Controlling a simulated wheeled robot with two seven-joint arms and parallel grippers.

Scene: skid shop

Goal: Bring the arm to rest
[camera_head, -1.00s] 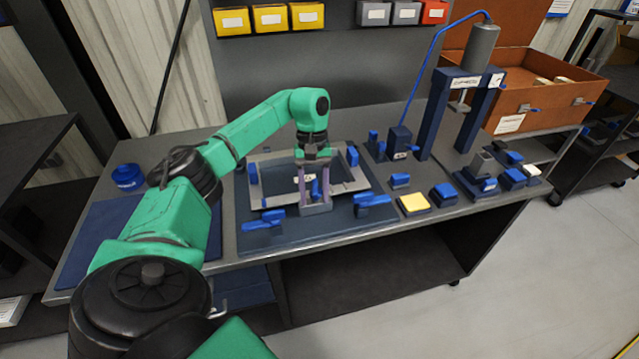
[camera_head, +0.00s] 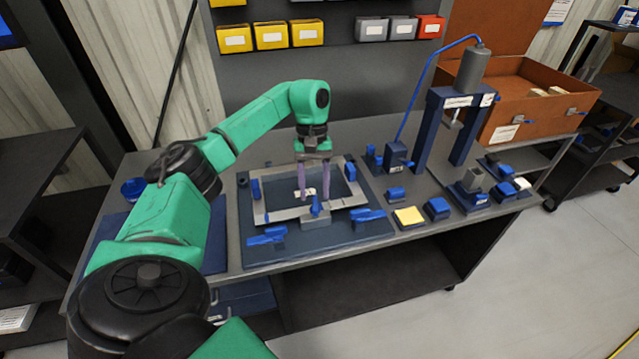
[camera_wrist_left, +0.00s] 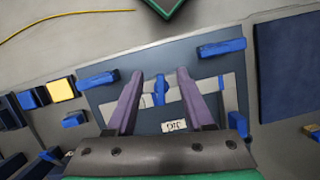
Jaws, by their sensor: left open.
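My left arm is green with black joints and reaches over the bench from the left in the head view. Its gripper (camera_head: 312,192) points down above the jig frame (camera_head: 262,213), with two purple fingers apart and nothing seen between them. In the left wrist view the open fingers (camera_wrist_left: 159,80) spread over the same frame. A blue clamp (camera_wrist_left: 160,90) shows between the fingers there, farther off. Whether the fingertips touch the frame I cannot tell. My right gripper is in neither view.
Blue clamps (camera_head: 267,236) stand around the frame on a dark blue plate (camera_head: 310,240). To the right are a yellow pad (camera_head: 408,216), small blue blocks and a press (camera_head: 425,135) with a blue hose. An orange case (camera_head: 550,95) stands behind. A blue cup (camera_head: 133,190) sits at left.

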